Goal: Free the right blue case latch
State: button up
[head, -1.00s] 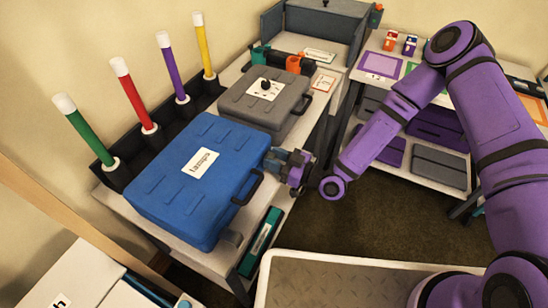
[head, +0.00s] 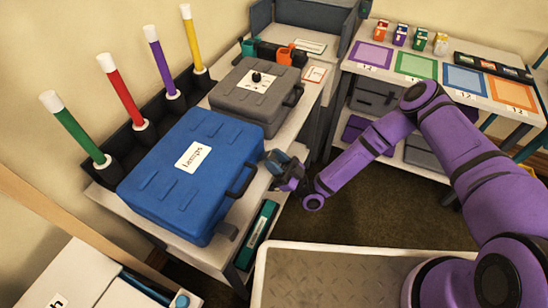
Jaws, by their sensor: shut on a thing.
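The blue case (head: 190,190), labelled "Lamps", lies closed on the grey table at the left. Its dark handle (head: 243,181) is on the side facing me. My gripper (head: 274,161) is at the right end of the same side, right of the handle. It is shut on the right latch, which is mostly hidden behind the fingers. How far that latch is turned cannot be told.
A grey case (head: 258,96) lies behind the blue case. Coloured tubes stand in a black rack (head: 125,150) along the wall. A teal box (head: 258,235) sits below the table edge. A table with coloured mats (head: 415,66) is at the back right. Floor between the tables is clear.

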jog(key=shift+f, duration=0.2)
dwell(0.4)
jog(key=o, duration=0.9)
jog(key=shift+o, duration=0.2)
jog(key=v, duration=1.1)
jog(key=shift+a, duration=0.15)
